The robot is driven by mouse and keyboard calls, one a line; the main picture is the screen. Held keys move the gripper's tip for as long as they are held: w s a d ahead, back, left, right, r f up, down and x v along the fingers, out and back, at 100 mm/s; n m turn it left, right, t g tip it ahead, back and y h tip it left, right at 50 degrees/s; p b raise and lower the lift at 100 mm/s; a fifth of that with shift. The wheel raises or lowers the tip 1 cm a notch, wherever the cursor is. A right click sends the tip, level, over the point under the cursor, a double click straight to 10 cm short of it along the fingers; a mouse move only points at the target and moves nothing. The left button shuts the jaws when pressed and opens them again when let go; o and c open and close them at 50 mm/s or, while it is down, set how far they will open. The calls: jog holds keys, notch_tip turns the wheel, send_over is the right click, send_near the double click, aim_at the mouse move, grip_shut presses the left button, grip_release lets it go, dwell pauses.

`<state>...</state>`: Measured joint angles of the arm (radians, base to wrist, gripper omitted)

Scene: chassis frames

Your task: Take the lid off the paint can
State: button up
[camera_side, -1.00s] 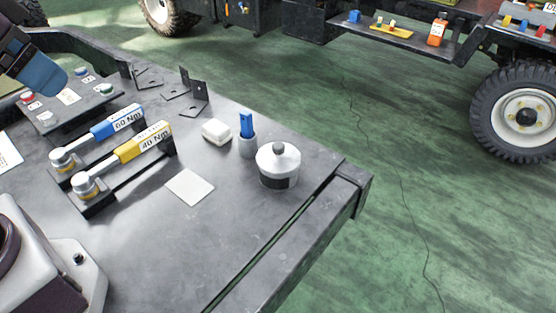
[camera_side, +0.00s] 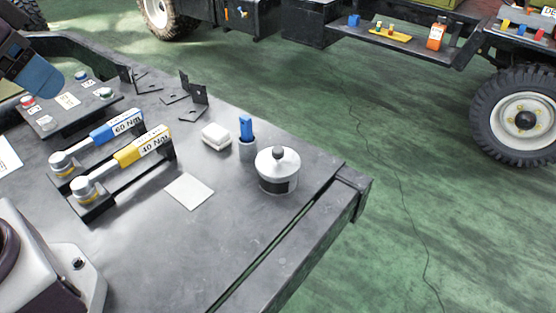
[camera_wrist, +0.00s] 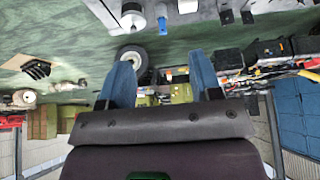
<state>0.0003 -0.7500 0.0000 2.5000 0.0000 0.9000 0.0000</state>
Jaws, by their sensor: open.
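The can also shows at the top edge of the wrist view (camera_wrist: 132,8), partly cut off. My gripper (camera_wrist: 160,75) is open and empty, its two blue fingers apart. In the side view, part of it (camera_side: 38,78) shows at the upper left, above the bench and far from the can.
A grey cup with a blue item (camera_side: 246,140) and a white block (camera_side: 216,136) stand left of the can. Blue and yellow torque wrenches (camera_side: 125,155), black brackets (camera_side: 193,98) and a button panel (camera_side: 65,103) lie farther left. A light square plate (camera_side: 189,191) lies flat. The front bench top is clear.

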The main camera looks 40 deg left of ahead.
jog(key=m+g, duration=0.6)
jog(key=m, duration=0.3)
send_near(278, 149)
jog(key=f, duration=0.5)
jog(key=shift+s+a, duration=0.1)
jog(key=shift+s, duration=0.15)
jog(key=shift+w+f, duration=0.1)
jog(key=shift+f, duration=2.65)
jog(key=c, duration=1)
